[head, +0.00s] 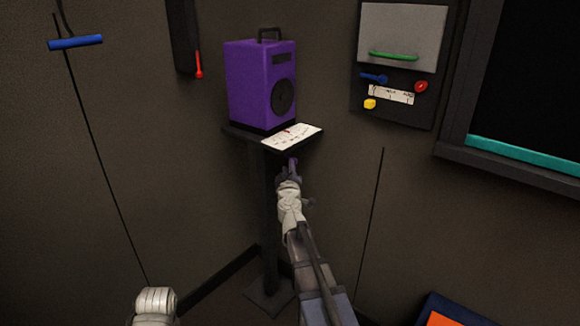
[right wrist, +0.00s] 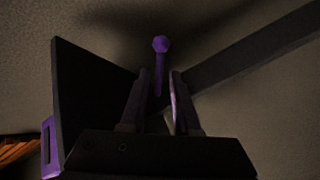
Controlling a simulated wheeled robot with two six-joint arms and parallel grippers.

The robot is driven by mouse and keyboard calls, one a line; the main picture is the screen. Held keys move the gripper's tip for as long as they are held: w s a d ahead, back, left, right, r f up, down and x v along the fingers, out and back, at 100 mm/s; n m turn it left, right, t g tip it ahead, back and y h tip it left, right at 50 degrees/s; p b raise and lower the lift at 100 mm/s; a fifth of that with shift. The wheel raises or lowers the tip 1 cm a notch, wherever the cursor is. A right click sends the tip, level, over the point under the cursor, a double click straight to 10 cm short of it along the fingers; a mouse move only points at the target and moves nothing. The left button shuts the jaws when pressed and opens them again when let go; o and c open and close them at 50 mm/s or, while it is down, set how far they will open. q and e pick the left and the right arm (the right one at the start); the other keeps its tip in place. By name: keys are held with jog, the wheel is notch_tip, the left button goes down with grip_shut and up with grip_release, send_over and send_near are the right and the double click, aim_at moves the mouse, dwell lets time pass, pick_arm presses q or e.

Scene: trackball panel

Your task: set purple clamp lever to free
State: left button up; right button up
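The purple clamp lever (right wrist: 159,62) shows in the right wrist view as a thin stem with a round knob at its upper end. In the head view a small purple bit (head: 293,162) shows under the front edge of the stand's shelf, at the tip of my right arm. My right gripper (right wrist: 158,92) is open, its two dark fingers apart on either side of the lever's lower stem. I cannot tell whether either finger touches it. Of my left arm only a pale end part shows at the bottom of the head view; its gripper is not seen.
A purple speaker box (head: 260,85) stands on the dark shelf (head: 240,135) beside a white printed card (head: 292,136). A wall panel (head: 402,60) with a green handle and small coloured controls is at the right. A dark window with a teal sill (head: 520,155) is farther right.

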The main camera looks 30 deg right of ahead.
jog(key=d+r+y+p, duration=0.1)
jog(key=d+y, duration=0.1)
jog(key=d+t+y, duration=0.1)
jog(key=d+y, duration=0.1)
jog(key=d+r+y+p, duration=0.1)
jog(key=d+y, duration=0.1)
jog(key=shift+d+r+m+t+y+p, duration=0.1)
jog(key=shift+r+m+t+y+p, duration=0.2)
jog(key=shift+m, duration=0.1)
grip_shut()
jog(key=s+d+r+g+y+p, duration=0.1)
jog(key=s+d+r+y+p, duration=0.1)
jog(key=s+d+y, duration=0.4)
jog(key=w+a+f+y+b, duration=0.2)
jog(key=w+a+f+b, duration=0.1)
jog(key=w+a, duration=0.4)
jog(key=shift+w+f+m, duration=0.2)
jog(key=shift+w+m, duration=0.2)
jog(key=shift+w, duration=0.7)
